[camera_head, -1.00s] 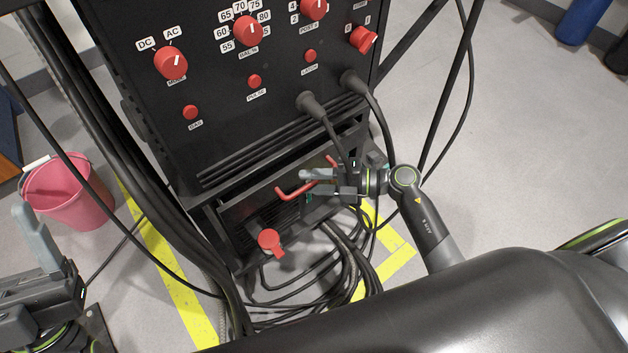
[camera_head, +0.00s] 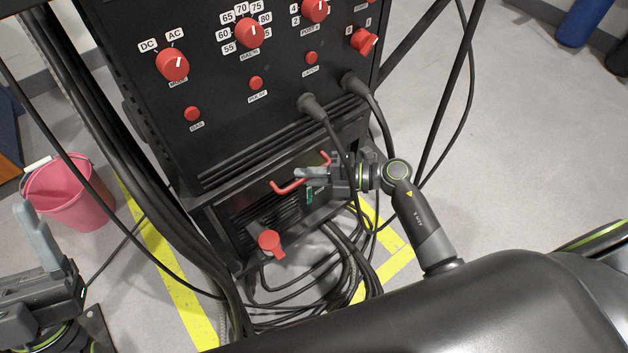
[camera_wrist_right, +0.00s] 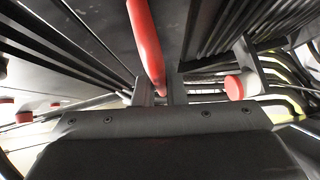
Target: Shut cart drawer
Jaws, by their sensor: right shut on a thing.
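The cart drawer (camera_head: 245,224) is the low black front with vent slots under the control panel. It looks close to flush with the cart body; any small gap is hard to judge. Its red bar handle (camera_head: 288,187) runs across the front. My right gripper (camera_head: 312,174) is shut on the handle near its middle. In the right wrist view, the red handle (camera_wrist_right: 147,45) runs down between the fingertips (camera_wrist_right: 160,92). My left gripper (camera_head: 38,238) hangs at the lower left, away from the cart; its finger gap is unclear.
The black cart panel (camera_head: 215,125) carries red knobs and buttons. A red knob (camera_head: 270,243) sticks out below the handle. Coiled black cables (camera_head: 318,290) lie on the floor in front. A pink bucket (camera_head: 68,195) stands at left. Yellow tape (camera_head: 160,250) marks the floor.

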